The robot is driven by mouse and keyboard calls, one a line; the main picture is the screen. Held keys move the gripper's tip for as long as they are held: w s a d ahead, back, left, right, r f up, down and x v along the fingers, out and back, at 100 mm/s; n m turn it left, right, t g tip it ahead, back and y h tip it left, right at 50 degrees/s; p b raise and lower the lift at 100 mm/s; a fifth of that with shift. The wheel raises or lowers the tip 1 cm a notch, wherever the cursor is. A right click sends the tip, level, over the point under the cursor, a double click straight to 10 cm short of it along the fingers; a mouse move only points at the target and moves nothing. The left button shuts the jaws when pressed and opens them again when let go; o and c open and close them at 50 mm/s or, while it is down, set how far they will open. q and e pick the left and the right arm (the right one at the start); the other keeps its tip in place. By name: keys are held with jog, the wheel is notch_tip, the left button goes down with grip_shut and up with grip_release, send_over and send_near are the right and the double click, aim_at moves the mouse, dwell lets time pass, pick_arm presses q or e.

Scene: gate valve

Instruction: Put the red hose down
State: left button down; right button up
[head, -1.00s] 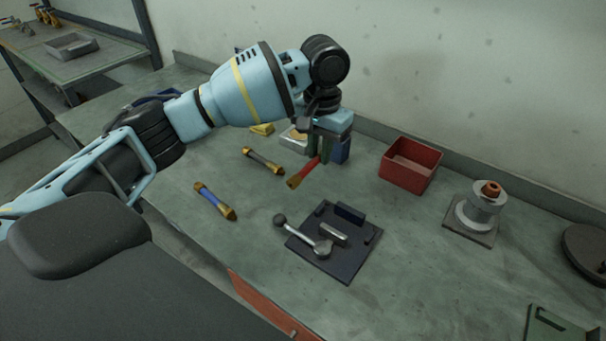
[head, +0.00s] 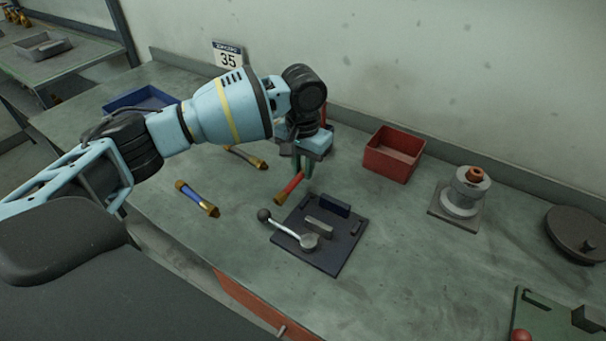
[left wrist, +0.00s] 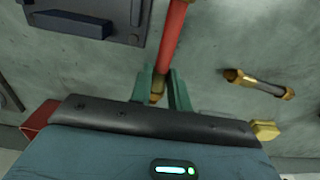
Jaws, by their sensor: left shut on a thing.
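My left gripper (head: 303,165) is above the bench, just behind the dark fixture plate. It is shut on the red hose (head: 289,188), a short red tube with brass ends. The hose slants down and left in the head view, its brass end near the plate's back left corner. In the left wrist view the green fingers (left wrist: 160,90) sit either side of the red hose (left wrist: 173,38) near one brass end. I cannot tell whether the hose touches the bench. My right gripper is not in view.
A blue hose (head: 197,198) and a dark hose (head: 245,157) lie to the left. The dark fixture plate (head: 333,262) carries a ball-ended lever. A red bin (head: 393,155) and a grey flanged part (head: 462,195) stand to the right. Bench between the blue hose and plate is clear.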

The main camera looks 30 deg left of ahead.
aim_at(303, 170)
pick_arm(q)
jog(key=shift+f, duration=1.35)
jog(key=shift+f, duration=0.1)
jog(key=c, duration=1.3)
grip_release()
notch_tip(303, 170, up, 12)
jog(key=shift+r+p, duration=0.1)
jog(key=shift+p, duration=0.4)
jog(key=shift+o, duration=0.3)
